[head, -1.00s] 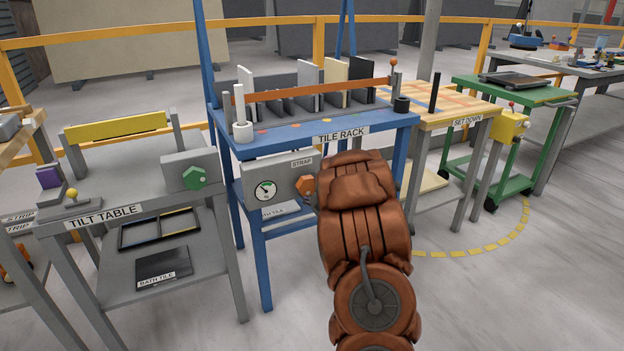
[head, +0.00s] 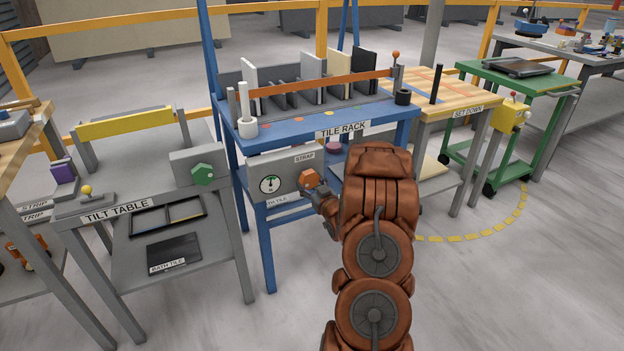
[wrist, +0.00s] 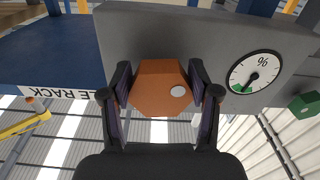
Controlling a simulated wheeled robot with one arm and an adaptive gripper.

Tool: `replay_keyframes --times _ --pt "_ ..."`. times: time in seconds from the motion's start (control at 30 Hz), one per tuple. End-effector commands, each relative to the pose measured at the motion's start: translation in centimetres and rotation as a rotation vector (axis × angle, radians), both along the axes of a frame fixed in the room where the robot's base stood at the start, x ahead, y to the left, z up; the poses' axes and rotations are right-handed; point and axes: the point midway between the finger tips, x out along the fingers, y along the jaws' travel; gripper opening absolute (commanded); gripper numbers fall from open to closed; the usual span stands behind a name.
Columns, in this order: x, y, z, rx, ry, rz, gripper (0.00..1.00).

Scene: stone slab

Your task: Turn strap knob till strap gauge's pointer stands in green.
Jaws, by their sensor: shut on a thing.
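The orange faceted strap knob (head: 309,178) sits on the grey strap panel (head: 290,160) at the front of the blue tile rack. In the wrist view, the knob (wrist: 158,86) has a white dot on its face, right of middle. My gripper (wrist: 160,88) is shut on the knob, one finger on each side. It also shows in the head view (head: 318,190), partly hidden by my arm. The strap gauge (head: 270,184) is a white dial beside the knob. In the wrist view, the gauge's (wrist: 254,74) dark pointer seems to slant lower left towards the small green patch; whether it is inside is unclear.
An orange strap bar (head: 320,84) crosses the rack in front of upright tiles. The tilt table (head: 90,215), with a green knob (head: 203,174), stands left. The set-down table (head: 440,118) and a green cart (head: 520,90) stand right. Open floor lies in front.

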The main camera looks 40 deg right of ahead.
Motion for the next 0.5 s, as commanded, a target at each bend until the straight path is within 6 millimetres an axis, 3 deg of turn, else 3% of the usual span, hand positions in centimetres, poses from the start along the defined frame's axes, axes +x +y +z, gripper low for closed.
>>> replay_keyframes --times 0.5 --pt "0.06 0.06 0.07 0.09 -0.034 -0.001 0.26"
